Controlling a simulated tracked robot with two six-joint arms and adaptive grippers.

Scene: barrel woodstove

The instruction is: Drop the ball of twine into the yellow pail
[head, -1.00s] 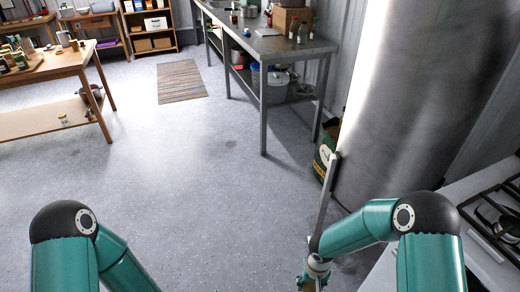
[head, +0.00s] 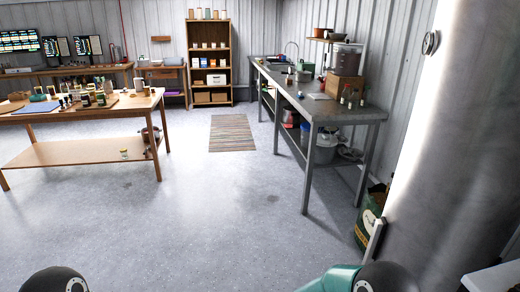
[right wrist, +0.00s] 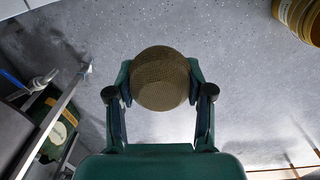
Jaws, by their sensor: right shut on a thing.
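The ball of twine (right wrist: 160,78), round and olive-brown, is between the two fingers of my right gripper (right wrist: 160,90) in the right wrist view. The gripper is shut on it and holds it over the grey floor. The yellow pail (right wrist: 298,18) shows only in part, at the top right corner of that view, apart from the ball. I do not see the pail in the head view. My left gripper is out of view; only part of its arm shows at the bottom left of the head view.
A metal workbench (head: 345,112) stands along the right wall, beside a large metal cylinder (head: 450,170). A green bag (head: 368,218) sits on the floor near the cylinder. A wooden table (head: 85,110) is at left. A striped rug (head: 232,133) lies on the mostly clear floor between.

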